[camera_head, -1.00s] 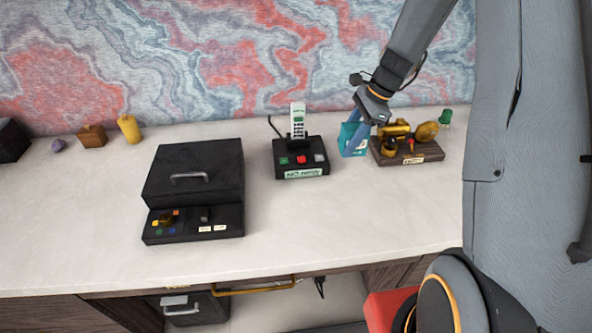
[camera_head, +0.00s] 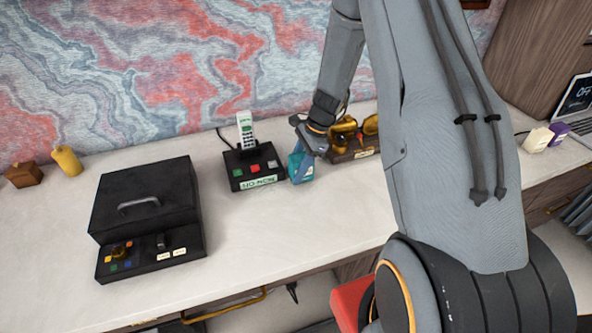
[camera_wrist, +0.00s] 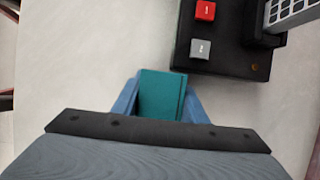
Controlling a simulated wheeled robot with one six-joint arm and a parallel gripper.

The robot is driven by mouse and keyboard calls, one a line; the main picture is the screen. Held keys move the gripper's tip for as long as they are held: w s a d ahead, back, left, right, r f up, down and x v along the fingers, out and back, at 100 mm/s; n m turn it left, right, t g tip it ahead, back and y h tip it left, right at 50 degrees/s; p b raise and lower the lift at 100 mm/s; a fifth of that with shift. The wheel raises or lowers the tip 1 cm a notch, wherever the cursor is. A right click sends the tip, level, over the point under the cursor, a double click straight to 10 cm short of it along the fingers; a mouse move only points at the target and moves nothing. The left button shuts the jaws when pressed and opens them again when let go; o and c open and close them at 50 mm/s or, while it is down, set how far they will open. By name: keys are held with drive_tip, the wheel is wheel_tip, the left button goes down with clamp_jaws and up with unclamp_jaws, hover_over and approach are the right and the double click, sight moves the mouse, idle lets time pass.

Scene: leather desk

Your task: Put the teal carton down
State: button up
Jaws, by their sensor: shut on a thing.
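The teal carton (camera_head: 295,166) is between the blue fingers of my gripper (camera_head: 302,170) in the head view, just right of the black phone base. In the wrist view the teal carton (camera_wrist: 162,97) fills the space between the two blue fingers, and my gripper (camera_wrist: 160,100) is shut on it. The carton is over the white desk top (camera_head: 230,235) close to its surface. I cannot tell whether its bottom touches the desk.
The black phone base (camera_head: 255,167) with a white handset (camera_head: 245,130) stands close left of the carton. A brass device on a wooden base (camera_head: 352,151) stands right of it, partly behind my arm. A black case (camera_head: 145,215) is at left. The desk front is clear.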

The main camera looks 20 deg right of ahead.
drive_tip(key=shift+f, duration=0.5)
drive_tip(key=shift+f, duration=0.15)
drive_tip(key=o, duration=1.1)
